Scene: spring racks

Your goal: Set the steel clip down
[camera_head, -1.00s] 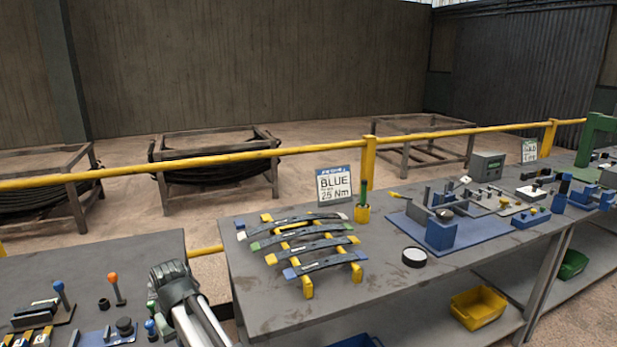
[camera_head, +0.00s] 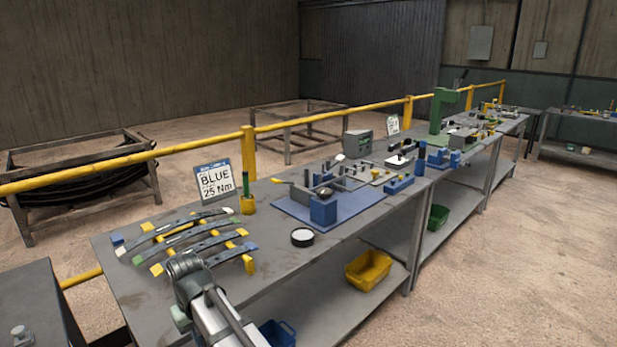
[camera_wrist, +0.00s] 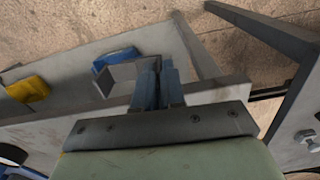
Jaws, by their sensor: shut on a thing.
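My gripper (camera_wrist: 157,86) has blue fingers and is shut on the steel clip (camera_wrist: 122,74) in the wrist view. The clip is a plain grey bent strip, sticking out to the left of the fingers. It appears held in the air, with a bench edge and lower shelf below. In the head view my arm reaches up to the front left of the near bench (camera_head: 130,285), in front of the curved leaf springs (camera_head: 192,240). The fingers and clip cannot be made out there.
A sign reading BLUE 25 Nm (camera_head: 214,181) stands behind the springs. A round black-rimmed dish (camera_head: 302,237) and a blue fixture board (camera_head: 290,208) are to the right. A yellow bin (camera_head: 368,268) and a blue bin (camera_head: 278,333) are at shelf level. A yellow rail (camera_head: 330,118) runs behind.

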